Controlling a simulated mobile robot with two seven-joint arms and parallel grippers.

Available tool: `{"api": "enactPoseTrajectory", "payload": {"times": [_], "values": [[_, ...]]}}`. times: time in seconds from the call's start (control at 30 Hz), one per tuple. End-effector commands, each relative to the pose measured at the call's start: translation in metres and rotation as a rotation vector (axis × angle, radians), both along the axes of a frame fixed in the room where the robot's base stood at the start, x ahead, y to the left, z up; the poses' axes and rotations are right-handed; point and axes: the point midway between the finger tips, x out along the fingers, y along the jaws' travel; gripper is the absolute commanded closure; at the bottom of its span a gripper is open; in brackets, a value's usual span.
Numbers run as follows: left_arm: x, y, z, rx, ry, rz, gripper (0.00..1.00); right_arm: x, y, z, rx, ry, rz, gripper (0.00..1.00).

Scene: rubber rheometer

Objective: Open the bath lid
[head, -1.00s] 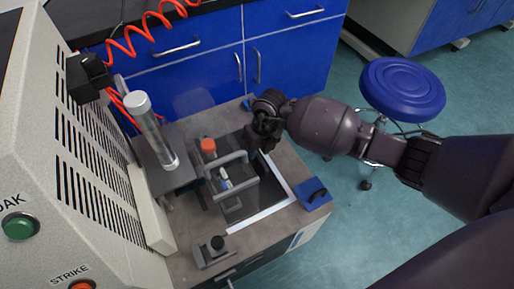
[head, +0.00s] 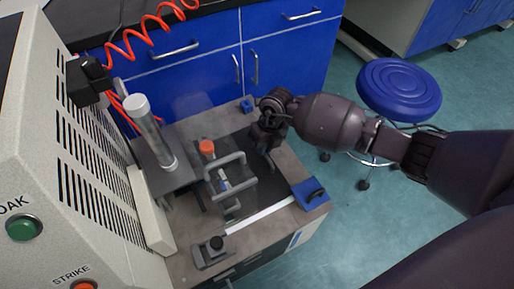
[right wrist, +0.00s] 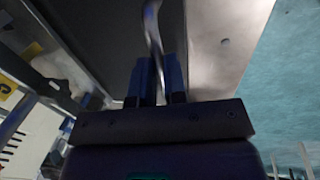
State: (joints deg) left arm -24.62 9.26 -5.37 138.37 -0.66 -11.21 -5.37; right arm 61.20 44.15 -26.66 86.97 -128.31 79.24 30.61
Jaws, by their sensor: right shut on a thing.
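The bath lid looks like a dark flat panel (head: 270,188) set in the grey bench top, and a dark panel (right wrist: 105,35) also shows in the right wrist view. My right gripper (head: 264,148) is over the panel's far right part in the head view. In the right wrist view, its blue fingers (right wrist: 157,82) are shut on a thin, shiny curved metal handle (right wrist: 152,25). The gripper mostly hides this handle in the head view. A white strip (head: 262,215) runs along the panel's near edge. My left gripper is out of view.
A grey bar frame (head: 232,160) and an orange-capped part (head: 207,147) stand left of the panel. Blue corner blocks (head: 312,187) sit on the bench. The beige machine (head: 100,170) fills the left side. A blue stool (head: 400,88) stands on the floor at right.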

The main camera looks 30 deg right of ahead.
Motion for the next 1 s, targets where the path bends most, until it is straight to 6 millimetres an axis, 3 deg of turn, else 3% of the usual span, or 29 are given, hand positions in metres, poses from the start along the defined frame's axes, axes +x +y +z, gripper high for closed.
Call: {"api": "enactPoseTrajectory", "payload": {"times": [0.3,0.5,0.7,1.0], "values": [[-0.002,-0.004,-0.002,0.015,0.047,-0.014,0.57,0.003,-0.083,0.002,-0.009,-0.001,-0.005,1.0],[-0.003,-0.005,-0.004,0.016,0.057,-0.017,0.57,0.004,-0.12,0.001,-0.006,0.0,-0.003,1.0],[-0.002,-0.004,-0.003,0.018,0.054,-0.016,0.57,0.004,-0.138,0.0,-0.003,0.002,-0.002,1.0],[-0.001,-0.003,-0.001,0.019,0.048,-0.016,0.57,0.004,-0.141,0.0,-0.003,0.002,-0.001,1.0]]}}
